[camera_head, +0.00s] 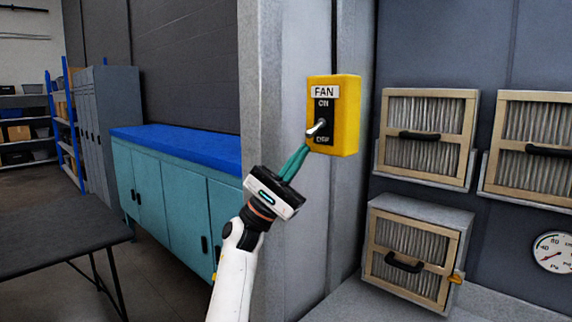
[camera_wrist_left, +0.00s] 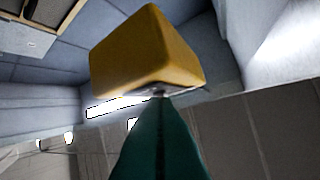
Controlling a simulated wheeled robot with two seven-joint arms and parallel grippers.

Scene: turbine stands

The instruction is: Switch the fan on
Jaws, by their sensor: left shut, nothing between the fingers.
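The yellow fan switch box (camera_head: 346,118) is mounted on the grey post, with a "FAN" label and ON above OFF on a black plate. Its metal toggle lever (camera_head: 317,127) sits in the lower part of the plate, towards OFF. My left gripper (camera_head: 306,147) is shut and empty, its teal fingertips just below the lever. In the head view I cannot tell if they touch it. In the left wrist view the shut fingers (camera_wrist_left: 158,105) point at the underside of the yellow box (camera_wrist_left: 150,55), with a small bit of the lever at their tips. My right gripper is not in view.
The grey post (camera_head: 280,90) stands right beside the arm. Framed filters (camera_head: 425,140) with black handles and a pressure gauge (camera_head: 553,252) are at the right. Teal cabinets with a blue top (camera_head: 180,145) and a dark table (camera_head: 60,240) are at the left.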

